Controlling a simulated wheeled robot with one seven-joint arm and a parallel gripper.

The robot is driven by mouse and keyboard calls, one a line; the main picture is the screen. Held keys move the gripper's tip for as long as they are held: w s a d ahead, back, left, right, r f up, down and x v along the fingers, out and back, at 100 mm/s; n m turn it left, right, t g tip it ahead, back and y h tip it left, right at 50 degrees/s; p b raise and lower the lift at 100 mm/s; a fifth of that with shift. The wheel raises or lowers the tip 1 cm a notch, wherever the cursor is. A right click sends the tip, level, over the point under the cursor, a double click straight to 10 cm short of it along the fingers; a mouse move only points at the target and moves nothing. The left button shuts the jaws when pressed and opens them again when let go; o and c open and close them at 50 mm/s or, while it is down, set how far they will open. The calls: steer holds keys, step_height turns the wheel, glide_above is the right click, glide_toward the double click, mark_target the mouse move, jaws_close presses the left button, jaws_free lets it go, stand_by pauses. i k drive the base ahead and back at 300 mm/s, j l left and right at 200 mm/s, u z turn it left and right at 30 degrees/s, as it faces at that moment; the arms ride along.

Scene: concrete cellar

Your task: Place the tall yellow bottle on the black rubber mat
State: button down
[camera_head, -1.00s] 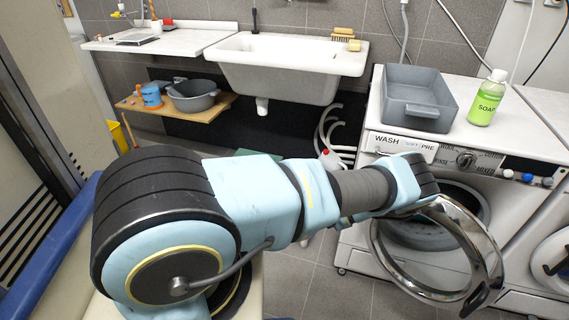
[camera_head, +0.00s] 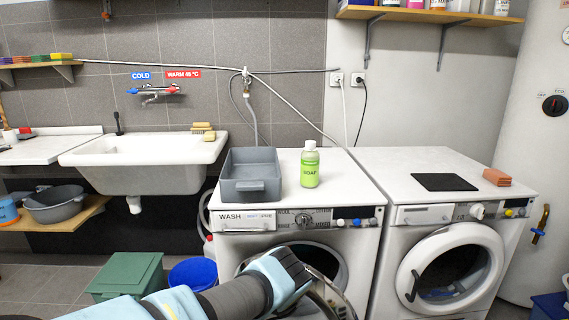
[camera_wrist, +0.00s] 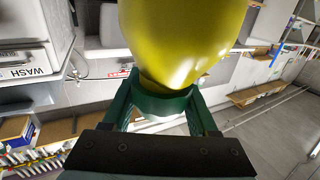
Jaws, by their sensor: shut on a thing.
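My gripper (camera_wrist: 162,104) has green fingers and is shut on the yellow bottle (camera_wrist: 185,40), which fills the upper middle of the wrist view. Only part of the bottle shows, so its full height and tilt cannot be told. The black rubber mat (camera_head: 444,182) lies flat and bare on top of the right-hand washing machine (camera_head: 400,160). In the head view my arm is low at the bottom, and the gripper and bottle are out of sight there.
A grey tub (camera_head: 250,180) and green soap bottle (camera_head: 310,168) stand on the left washing machine (camera_head: 345,190). Reddish blocks (camera_head: 497,177) lie right of the mat. The left machine's open round door (camera_head: 335,297) is beside my arm. A shelf (camera_head: 430,14) hangs above.

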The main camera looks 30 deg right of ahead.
mark_target(448, 184)
steer(key=k+l+u, duration=0.45)
steer(key=k+l, duration=1.15)
steer(key=l, duration=0.15)
